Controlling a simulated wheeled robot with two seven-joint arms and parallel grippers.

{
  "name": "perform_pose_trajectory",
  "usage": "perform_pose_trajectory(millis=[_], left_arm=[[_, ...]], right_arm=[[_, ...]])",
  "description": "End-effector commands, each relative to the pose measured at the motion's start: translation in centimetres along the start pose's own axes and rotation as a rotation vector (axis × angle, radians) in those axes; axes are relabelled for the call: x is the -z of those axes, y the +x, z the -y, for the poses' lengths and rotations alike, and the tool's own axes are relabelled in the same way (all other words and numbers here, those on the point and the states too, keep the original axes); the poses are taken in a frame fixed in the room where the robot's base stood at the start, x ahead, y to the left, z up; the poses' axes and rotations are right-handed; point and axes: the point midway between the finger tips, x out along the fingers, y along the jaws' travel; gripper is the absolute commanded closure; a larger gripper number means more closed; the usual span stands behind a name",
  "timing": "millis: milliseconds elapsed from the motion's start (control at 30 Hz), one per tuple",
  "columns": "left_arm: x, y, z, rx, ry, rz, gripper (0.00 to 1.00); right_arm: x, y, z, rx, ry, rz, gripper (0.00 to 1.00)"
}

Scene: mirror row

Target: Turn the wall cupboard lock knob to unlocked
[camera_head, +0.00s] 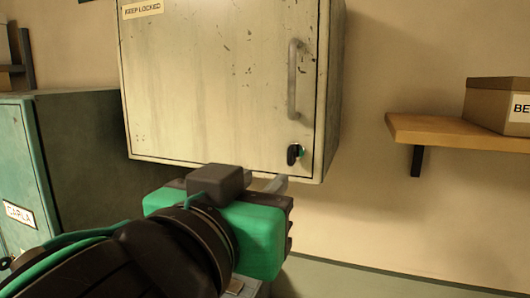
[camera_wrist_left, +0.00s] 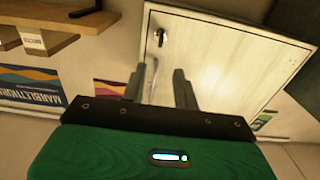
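The wall cupboard (camera_head: 215,85) is pale, scuffed and shut, with a grey vertical handle (camera_head: 293,80) near its right edge. Its lock knob (camera_head: 293,154) is small and black, low on the door below the handle, with a green spot beside it. The knob also shows in the left wrist view (camera_wrist_left: 161,37), beyond the fingertips. My left gripper (camera_head: 276,184) is just below and left of the knob in the head view, apart from it. In the left wrist view its fingers (camera_wrist_left: 160,69) are spread and empty. My right gripper is not in view.
A wooden shelf (camera_head: 450,131) with a cardboard box (camera_head: 497,105) juts from the wall at the right. A green locker (camera_head: 65,165) labelled CARLA stands at the left. A KEEP LOCKED label (camera_head: 142,9) is on the cupboard. The wall between cupboard and shelf is clear.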

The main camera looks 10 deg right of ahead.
Motion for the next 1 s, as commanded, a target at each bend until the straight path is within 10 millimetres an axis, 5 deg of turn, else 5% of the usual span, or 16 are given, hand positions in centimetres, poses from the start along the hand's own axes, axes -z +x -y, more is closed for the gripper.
perform_pose_trajectory(millis=[500, 1000], left_arm=[[0.3, 10.3, 0.2, 0.005, 0.0, 0.004, 0.7], [-0.1, 12.3, 0.1, 0.002, -0.001, 0.001, 0.7]], right_arm=[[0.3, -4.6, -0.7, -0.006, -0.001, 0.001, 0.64], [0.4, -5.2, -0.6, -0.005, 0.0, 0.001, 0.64]])
